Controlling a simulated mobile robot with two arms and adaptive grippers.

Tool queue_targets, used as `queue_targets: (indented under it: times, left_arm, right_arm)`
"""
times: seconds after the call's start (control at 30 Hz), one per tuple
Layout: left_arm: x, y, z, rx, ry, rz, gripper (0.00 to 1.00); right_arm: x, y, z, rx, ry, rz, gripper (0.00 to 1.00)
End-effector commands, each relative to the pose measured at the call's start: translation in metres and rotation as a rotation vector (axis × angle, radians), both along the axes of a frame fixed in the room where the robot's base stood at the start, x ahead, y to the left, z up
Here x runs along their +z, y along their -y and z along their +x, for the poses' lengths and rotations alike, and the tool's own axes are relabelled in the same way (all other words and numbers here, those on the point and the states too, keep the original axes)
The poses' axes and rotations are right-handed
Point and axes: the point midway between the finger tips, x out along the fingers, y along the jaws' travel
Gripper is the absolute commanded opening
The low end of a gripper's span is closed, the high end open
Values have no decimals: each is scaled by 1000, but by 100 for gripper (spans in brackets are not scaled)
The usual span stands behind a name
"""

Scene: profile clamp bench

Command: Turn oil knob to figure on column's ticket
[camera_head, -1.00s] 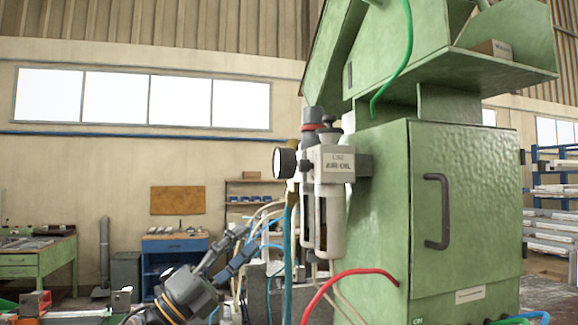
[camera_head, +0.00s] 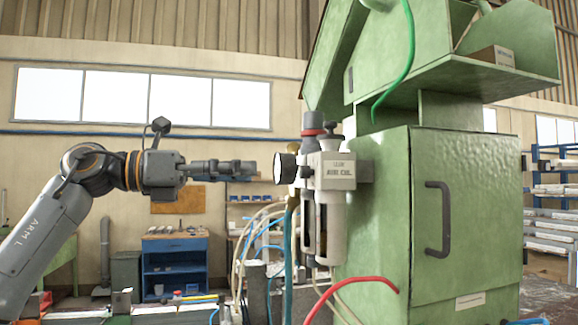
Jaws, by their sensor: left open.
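The air-oil unit hangs on the left side of the green machine column (camera_head: 380,200). It has a round gauge (camera_head: 285,167), a label plate (camera_head: 338,171) that seems to read AIR OIL, and hanging bowls below. On top are a grey knob with a red ring (camera_head: 312,120) and a smaller dark knob (camera_head: 332,131); I cannot tell for certain which is the oil knob. A small white ticket (camera_head: 470,299) low on the column's front is too small to read. My left gripper (camera_head: 253,170) is open and empty, pointing right, left of the gauge and apart from it. My right gripper is out of view.
Pale and blue hoses (camera_head: 289,265) run under the gauge. A green overhang (camera_head: 455,70) juts out above. The air above my left arm is free.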

Motion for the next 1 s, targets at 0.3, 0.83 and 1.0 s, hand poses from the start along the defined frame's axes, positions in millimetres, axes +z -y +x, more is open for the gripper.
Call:
queue_targets:
  times: [0.3, 0.83, 1.0]
  left_arm:
    - [3, 62, 17, -3, -1, 0, 44]
    - [0, 84, 25, -1, -1, -1, 44]
    - [0, 84, 25, -1, -1, -1, 13]
  right_arm:
    - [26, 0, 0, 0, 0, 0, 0]
    - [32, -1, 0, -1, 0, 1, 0]
    - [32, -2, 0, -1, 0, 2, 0]
